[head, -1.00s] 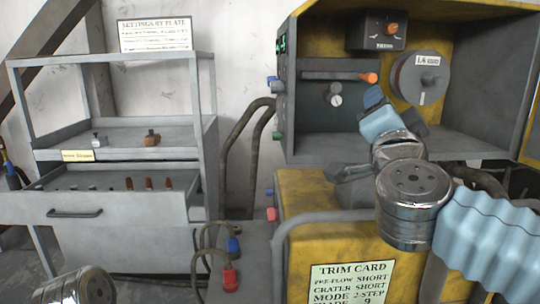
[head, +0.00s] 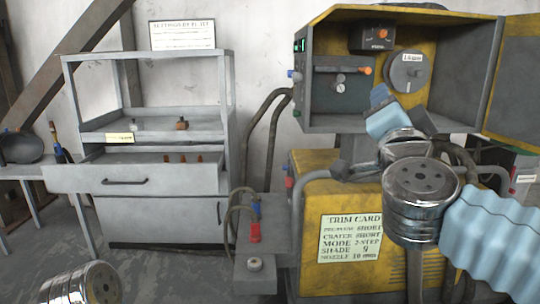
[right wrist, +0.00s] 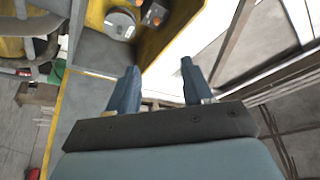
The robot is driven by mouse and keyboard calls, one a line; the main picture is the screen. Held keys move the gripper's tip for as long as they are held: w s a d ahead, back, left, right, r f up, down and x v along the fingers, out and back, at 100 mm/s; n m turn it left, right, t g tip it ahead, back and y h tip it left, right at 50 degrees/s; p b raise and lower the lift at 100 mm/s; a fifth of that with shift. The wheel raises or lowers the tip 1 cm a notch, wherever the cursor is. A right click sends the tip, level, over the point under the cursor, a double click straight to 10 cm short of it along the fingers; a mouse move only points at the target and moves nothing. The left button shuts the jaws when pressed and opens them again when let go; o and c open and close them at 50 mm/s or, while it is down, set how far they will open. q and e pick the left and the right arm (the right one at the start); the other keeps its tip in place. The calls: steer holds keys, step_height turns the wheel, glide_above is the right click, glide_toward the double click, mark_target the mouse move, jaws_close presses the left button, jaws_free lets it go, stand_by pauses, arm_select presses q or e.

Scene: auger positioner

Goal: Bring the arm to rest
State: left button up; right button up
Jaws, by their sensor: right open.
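My right arm comes in from the right in the head view, with a light blue sleeve (head: 492,230) and a chrome joint (head: 420,195). My right gripper (head: 381,94) is raised in front of the yellow machine's open compartment. In the right wrist view my right gripper (right wrist: 159,66) has its two blue fingers apart, with nothing between them. Of my left arm only a chrome joint (head: 85,286) shows at the bottom left; its gripper is out of view.
The yellow machine (head: 310,165) bears a trim card and an open box with knobs (head: 408,70) and an open door (head: 515,85). A grey cabinet (head: 160,215) with a pulled-out drawer (head: 125,181) stands left. Grey floor shows at the lower left.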

steer(key=w+a+f+n+g+y, duration=0.25)
steer(key=w+f, duration=0.35)
steer(key=f, duration=0.5)
steer(key=w+a+f+n+g+y, duration=0.1)
steer(key=w+a+f+n+y, duration=0.25)
steer(key=f, duration=0.85)
step_height(320, 180, down, 21)
steer(key=w+n+g, duration=0.2)
steer(key=n+g, duration=0.1)
steer(key=g, duration=0.2)
steer(key=s+f+n+g+y+p, duration=0.1)
steer(key=s+f+g, duration=0.3)
steer(key=f, duration=0.6)
steer(key=s+f+g, duration=0.1)
steer(key=s+f, duration=0.5)
steer(key=f, duration=0.4)
steer(key=s+a+f+g+y, duration=0.1)
steer(key=s+f+g, duration=0.2)
steer(key=s, duration=0.6)
steer(key=s+f+g, duration=0.3)
steer(key=s+f, duration=0.5)
steer(key=s, duration=0.1)
steer(key=shift+s+a+f+n+y, duration=0.15)
steer(key=shift+a+n+y, duration=0.15)
steer(key=shift+a+y, duration=0.1)
steer(key=shift+g, duration=0.25)
